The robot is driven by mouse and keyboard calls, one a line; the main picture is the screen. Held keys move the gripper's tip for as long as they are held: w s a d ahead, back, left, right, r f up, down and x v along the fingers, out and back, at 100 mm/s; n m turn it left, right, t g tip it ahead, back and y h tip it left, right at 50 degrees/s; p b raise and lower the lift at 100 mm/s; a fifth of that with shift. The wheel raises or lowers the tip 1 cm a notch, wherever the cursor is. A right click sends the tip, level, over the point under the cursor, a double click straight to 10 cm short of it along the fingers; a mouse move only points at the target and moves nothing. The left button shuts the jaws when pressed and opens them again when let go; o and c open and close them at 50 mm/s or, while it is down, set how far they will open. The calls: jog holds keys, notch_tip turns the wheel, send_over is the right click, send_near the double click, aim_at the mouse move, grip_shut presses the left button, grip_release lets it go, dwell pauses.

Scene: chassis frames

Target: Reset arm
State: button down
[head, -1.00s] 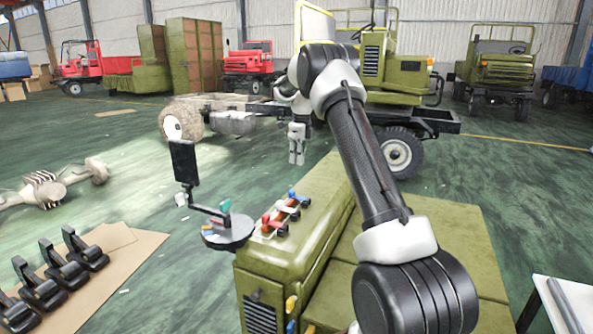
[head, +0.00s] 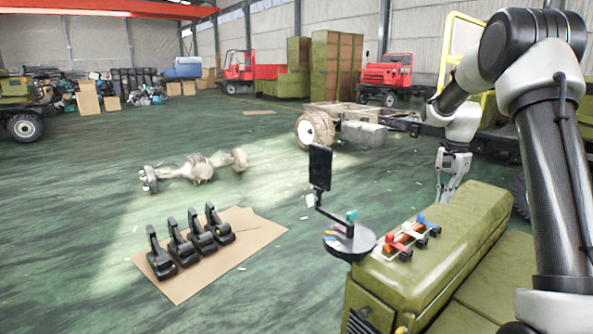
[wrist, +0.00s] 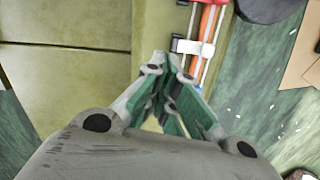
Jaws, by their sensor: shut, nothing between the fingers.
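My arm reaches up and across the right side of the head view. My gripper (head: 447,196) hangs from it, pointing down, beside the far end of the olive-green chassis hood (head: 440,240). In the wrist view my gripper (wrist: 168,62) has its fingertips together, with nothing held between them. Below it the wrist view shows the green hood (wrist: 60,90) and a rack with red and white parts (wrist: 205,40).
A small round stand with a dark screen (head: 320,168) is left of the hood. Several black parts (head: 190,240) stand on cardboard (head: 250,225). An axle (head: 195,170) lies on the floor. Red trucks and a bare chassis (head: 350,120) stand farther back. The floor at left is open.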

jog(key=s+a+r+n+t, duration=0.1)
jog(key=s+a+r+n, duration=0.2)
jog(key=s, duration=0.9)
jog(key=s+a+r+n+t, duration=0.2)
jog(key=s+r+n, duration=0.3)
jog(key=s, duration=0.7)
jog(key=s+a+r+n+t, duration=0.1)
jog(key=s+a+r+n, duration=0.3)
jog(key=s, duration=0.9)
jog(key=shift+t+h, duration=0.3)
